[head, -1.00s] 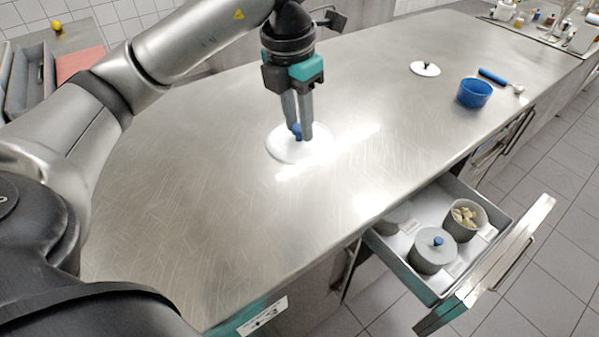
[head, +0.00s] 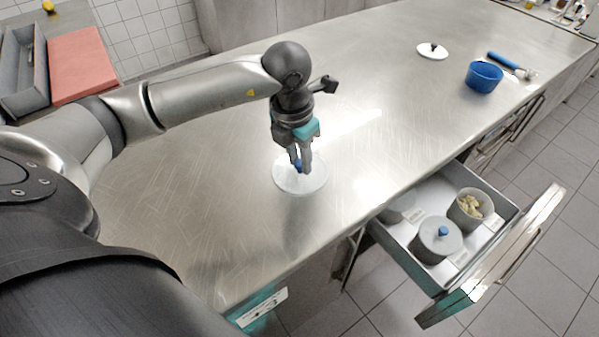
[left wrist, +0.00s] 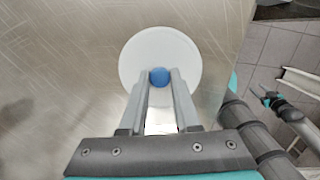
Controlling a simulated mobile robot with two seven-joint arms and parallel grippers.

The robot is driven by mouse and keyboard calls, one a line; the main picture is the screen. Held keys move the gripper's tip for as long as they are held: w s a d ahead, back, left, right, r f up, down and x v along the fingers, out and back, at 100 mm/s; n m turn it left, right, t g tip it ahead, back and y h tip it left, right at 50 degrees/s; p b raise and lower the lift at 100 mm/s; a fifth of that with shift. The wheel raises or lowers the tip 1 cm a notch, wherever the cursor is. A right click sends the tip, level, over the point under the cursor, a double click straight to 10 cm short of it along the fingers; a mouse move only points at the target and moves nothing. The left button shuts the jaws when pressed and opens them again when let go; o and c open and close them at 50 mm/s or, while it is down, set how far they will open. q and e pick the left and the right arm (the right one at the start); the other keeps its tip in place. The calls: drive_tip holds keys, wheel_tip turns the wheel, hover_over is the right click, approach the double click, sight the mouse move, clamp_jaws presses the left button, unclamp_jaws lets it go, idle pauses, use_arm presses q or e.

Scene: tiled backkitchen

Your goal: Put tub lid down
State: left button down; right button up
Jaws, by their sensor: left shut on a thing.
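The tub lid (head: 312,184) is a white disc with a blue knob (head: 298,165). It is at the steel counter's surface or just above it; I cannot tell if it touches. My left gripper (head: 302,166) points down and is shut on the knob. In the left wrist view the lid (left wrist: 160,50) lies flat beyond the fingers, with its blue knob (left wrist: 159,76) between the fingertips of the left gripper (left wrist: 159,80). An open tub (head: 470,210) with pale pieces inside stands in the open drawer.
The open drawer (head: 388,238) also holds a grey tub with a blue-knobbed lid (head: 437,238) and another grey tub partly hidden under the counter. A white lid with a black knob (head: 432,52), a blue bowl (head: 484,77) and a blue-handled tool (head: 508,64) are farther back. The counter (head: 200,210) around my gripper is clear.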

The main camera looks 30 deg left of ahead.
sight(298, 163)
use_arm(q)
drive_tip(key=shift+f, duration=2.25)
drive_tip(key=c, duration=1.1)
unclamp_jaws()
drive_tip(key=shift+f+b, duration=0.2)
drive_tip(key=shift+b, duration=0.2)
drive_tip(key=o, duration=0.5)
drive_tip(key=shift+r, duration=0.1)
drive_tip(key=shift+c, duration=0.2)
drive_tip(key=shift+r, duration=0.15)
drive_tip(key=shift+r+p, duration=0.3)
drive_tip(key=shift+r, duration=0.05)
wheel_tip(298, 163, up, 11)
drive_tip(key=s, duration=0.1)
drive_tip(key=shift+s+a+p, duration=0.15)
drive_tip(key=shift+s+p, duration=0.05)
drive_tip(key=shift+p, duration=0.2)
drive_tip(key=shift+s, duration=0.1)
